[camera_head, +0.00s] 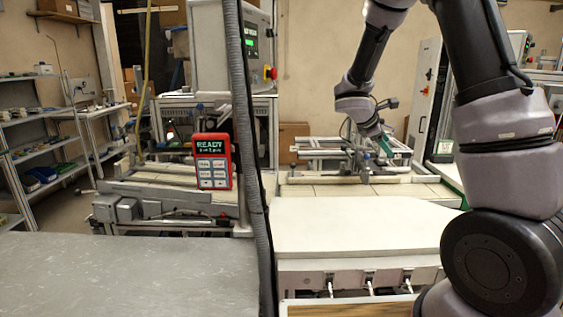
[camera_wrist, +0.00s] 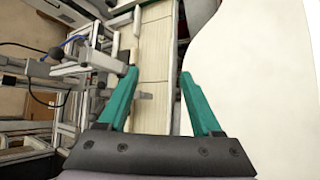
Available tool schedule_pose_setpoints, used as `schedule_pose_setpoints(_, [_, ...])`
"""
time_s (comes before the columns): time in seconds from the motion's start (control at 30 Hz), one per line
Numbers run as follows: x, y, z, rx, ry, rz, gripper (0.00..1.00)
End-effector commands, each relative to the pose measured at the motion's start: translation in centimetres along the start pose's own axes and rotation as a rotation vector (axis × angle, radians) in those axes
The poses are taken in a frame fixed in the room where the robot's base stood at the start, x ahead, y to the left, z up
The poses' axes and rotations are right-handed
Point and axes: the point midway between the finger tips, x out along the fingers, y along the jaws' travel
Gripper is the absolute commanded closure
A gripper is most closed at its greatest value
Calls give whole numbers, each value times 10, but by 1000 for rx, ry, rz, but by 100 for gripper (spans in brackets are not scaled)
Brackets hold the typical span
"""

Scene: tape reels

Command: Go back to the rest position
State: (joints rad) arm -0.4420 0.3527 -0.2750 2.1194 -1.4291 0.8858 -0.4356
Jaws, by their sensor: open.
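My gripper (camera_wrist: 165,92) is open in the wrist view, its two teal fingers spread apart with nothing between them. Behind the gap lie pale tiles and the edge of a white surface. In the head view my arm comes in from the right and bends down at the wrist. My gripper also shows there, small (camera_head: 386,146), above the tiled area behind the white table. Its fingertips are hard to make out at that size. No tape reel can be made out in either view.
A white table (camera_head: 360,225) and a grey table (camera_head: 120,275) stand in front, both bare. A red keypad showing READY (camera_head: 213,162) stands at the machine on the left. A grey hose (camera_head: 244,130) hangs down the middle. Shelves (camera_head: 50,140) stand at far left.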

Motion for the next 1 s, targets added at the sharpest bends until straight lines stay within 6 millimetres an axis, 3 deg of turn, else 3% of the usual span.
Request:
schedule_pose_setpoints(0.03, [-14, -8, 21, 130, 30, -42, 34])
schedule_pose_setpoints(0.1, [-33, -22, 42, 303, 70, -107, 34])
schedule_pose_setpoints(0.4, [-123, -84, 101, 993, 262, -377, 34])
schedule_pose_setpoints(0.6, [-190, -122, 118, 1400, 413, -558, 34])
schedule_pose_setpoints(0.8, [-247, -149, 123, 1700, 557, -716, 34])
schedule_pose_setpoints(1.0, [-273, -160, 122, 1827, 631, -797, 34])
